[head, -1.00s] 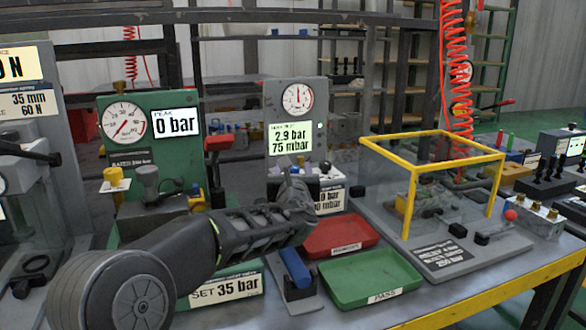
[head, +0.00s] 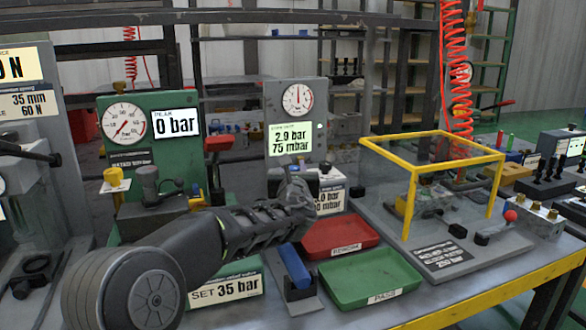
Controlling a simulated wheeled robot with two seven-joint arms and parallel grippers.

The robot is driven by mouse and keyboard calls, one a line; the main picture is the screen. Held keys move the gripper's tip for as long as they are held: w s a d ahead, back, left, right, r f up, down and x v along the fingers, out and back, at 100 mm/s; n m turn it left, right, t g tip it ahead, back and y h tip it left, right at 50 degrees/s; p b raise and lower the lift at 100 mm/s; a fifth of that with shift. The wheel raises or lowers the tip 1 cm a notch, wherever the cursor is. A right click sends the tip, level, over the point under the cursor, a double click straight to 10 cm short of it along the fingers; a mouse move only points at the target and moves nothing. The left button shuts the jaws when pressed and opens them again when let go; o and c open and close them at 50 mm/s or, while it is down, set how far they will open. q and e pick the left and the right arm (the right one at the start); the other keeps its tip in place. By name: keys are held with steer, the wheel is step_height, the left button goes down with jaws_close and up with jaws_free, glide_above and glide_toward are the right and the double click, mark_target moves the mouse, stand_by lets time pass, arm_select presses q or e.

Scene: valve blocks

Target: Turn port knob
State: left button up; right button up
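The task's port knob cannot be singled out for certain. A small dark knob (head: 325,167) tops a pale block just right of my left gripper, on the grey gauge stand (head: 296,115). That stand has a round dial and a lit display reading 2.9 bar, 75 mbar. My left gripper (head: 300,188) reaches in from the lower left, in front of the stand's base, and hides part of it. Its fingers are dark and seen from behind, so their opening and any contact are hidden. My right gripper is not in view.
A green gauge stand (head: 126,180) with a red-topped lever (head: 218,144) is behind my arm. A blue-handled tool (head: 295,266), red tray (head: 340,237) and green tray (head: 370,278) lie in front. A yellow-framed clear guard (head: 432,148) stands to the right.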

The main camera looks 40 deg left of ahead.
arm_select(q)
jaws_close()
steer(key=shift+w+d+r+n+g+y+p, duration=0.1)
steer(key=shift+d+n+g+y+p, duration=0.05)
steer(key=shift+n+g+y+p, duration=1)
steer(key=n+g+y+p, duration=0.2)
steer(key=g+p, duration=0.1)
steer(key=n+g+y+p, duration=0.2)
steer(key=g+p, duration=0.1)
steer(key=p, duration=0.1)
steer(key=shift+r+n+g, duration=0.15)
steer(key=shift+n+g, duration=0.1)
steer(key=shift+n, duration=0.1)
steer(key=shift+f+n+g+y+p, duration=0.25)
steer(key=shift+n+g+p, duration=0.25)
steer(key=shift+g+p, duration=0.35)
steer(key=o, duration=1)
jaws_free()
